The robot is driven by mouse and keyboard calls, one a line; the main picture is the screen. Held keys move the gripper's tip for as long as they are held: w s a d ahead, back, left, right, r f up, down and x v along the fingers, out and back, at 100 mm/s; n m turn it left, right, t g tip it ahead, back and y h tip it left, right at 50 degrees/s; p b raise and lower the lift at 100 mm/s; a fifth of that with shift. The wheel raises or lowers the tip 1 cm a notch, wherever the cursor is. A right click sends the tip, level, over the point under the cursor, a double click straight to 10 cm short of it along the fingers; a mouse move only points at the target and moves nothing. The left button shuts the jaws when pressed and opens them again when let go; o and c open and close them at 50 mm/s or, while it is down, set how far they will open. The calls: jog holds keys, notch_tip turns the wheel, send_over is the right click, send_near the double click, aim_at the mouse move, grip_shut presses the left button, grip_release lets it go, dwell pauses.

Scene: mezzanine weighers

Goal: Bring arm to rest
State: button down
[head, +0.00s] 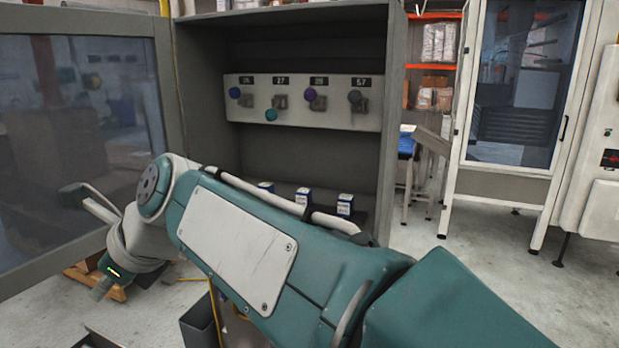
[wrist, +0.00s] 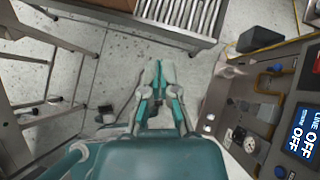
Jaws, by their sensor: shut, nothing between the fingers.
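The fingertips are hard to make out there.
An open grey cabinet (head: 290,50) holds a panel with several coloured knobs (head: 310,98) and small blue-white boxes (head: 345,205). A grey bin (head: 200,322) stands below. In the wrist view, a control panel (wrist: 285,110) is close at right and a metal frame (wrist: 60,50) at left.

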jog(key=w+d+f+n+t+h, duration=0.1)
jog(key=d+f+n+t+h, duration=0.2)
jog(key=d, duration=0.7)
jog(key=w+d+f+n+h, duration=0.15)
jog(key=d+n, duration=0.35)
jog(key=d, duration=0.6)
jog(key=s+d+f+n+h, duration=0.1)
jog(key=s+d+f+n, duration=0.2)
jog(key=d, duration=0.3)
jog(key=s+d+f+n+t+h, duration=0.1)
jog(key=s+d+f+n+h, duration=0.1)
jog(key=d, duration=0.5)
jog(key=s+d+f+n+h, duration=0.1)
jog(key=s+d+f+n, duration=0.4)
jog(key=d+f, duration=0.1)
jog(key=shift+d+f+n+t, duration=0.3)
jog(key=shift+d+f+n, duration=0.05)
jog(key=shift+d+n, duration=0.1)
jog(key=shift+h, duration=0.25)
